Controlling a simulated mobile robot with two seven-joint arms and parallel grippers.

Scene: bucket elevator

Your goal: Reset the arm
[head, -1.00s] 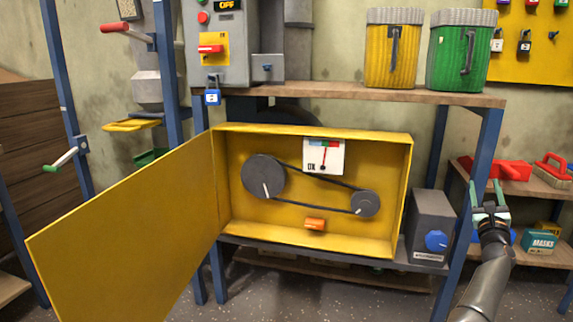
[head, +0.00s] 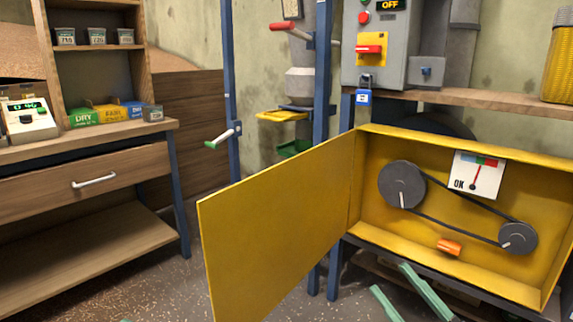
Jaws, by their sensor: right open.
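My right gripper (head: 388,277) shows at the bottom, right of centre. Its two pale green fingers are spread apart with nothing between them. It is in front of and below the open yellow box (head: 380,232), touching nothing that I can see. The rest of my right arm is below the picture. My left gripper cannot be made out.
The box's yellow door (head: 280,225) swings out wide to the left. Inside are two grey pulleys with a belt, a gauge (head: 476,175) and an orange part (head: 448,247). A wooden bench (head: 85,140) stands left. Speckled floor lies between.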

